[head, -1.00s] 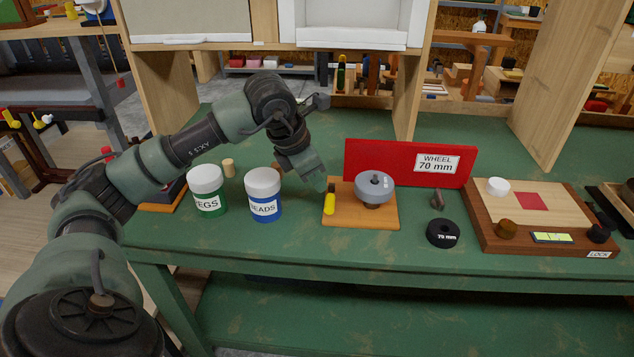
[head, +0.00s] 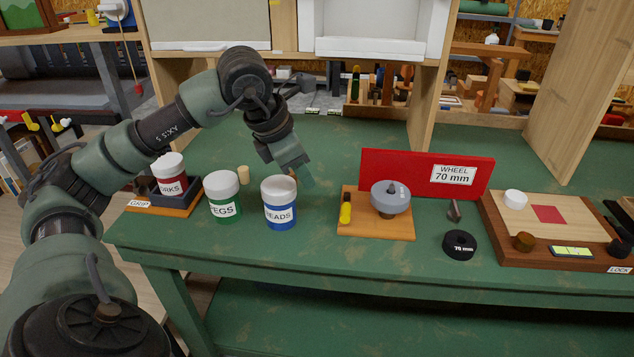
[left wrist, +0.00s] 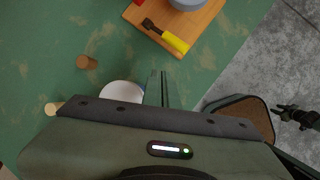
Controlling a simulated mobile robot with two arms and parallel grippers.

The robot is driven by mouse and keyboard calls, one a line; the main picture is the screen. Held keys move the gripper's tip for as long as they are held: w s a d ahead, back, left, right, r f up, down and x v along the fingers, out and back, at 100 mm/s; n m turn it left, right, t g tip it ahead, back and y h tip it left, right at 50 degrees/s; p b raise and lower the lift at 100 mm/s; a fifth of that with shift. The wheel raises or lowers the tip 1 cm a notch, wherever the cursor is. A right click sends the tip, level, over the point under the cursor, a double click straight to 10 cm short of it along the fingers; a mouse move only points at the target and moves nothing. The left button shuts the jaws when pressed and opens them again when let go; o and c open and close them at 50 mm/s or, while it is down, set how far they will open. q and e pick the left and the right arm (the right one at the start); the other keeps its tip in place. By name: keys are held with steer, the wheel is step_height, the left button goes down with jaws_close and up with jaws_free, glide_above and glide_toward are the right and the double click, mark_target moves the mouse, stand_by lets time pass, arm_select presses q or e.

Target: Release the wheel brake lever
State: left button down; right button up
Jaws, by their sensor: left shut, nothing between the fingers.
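The brake lever (head: 346,213) has a yellow grip and a dark shaft. It lies along the left side of an orange-brown wooden board (head: 376,231), beside a grey wheel (head: 391,193) on a short brown post. My left gripper (head: 307,181) is shut and empty, above the bench to the left of the lever and behind the blue-labelled jar. In the left wrist view the closed fingers (left wrist: 163,88) stop short of the yellow grip (left wrist: 175,42), with a gap between.
A red panel (head: 415,172) marked "WHEEL 70 mm" stands behind the board. Jars marked PEGS (head: 223,207) and BEADS (head: 280,215) stand close to my left gripper. A black 70 mm ring (head: 459,245) and a wooden lock board (head: 490,225) are at right.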

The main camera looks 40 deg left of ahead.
arm_select(q)
steer(key=s+r, duration=0.2)
steer(key=s, duration=0.1)
steer(key=shift+d, duration=0.35)
stand_by(0.3)
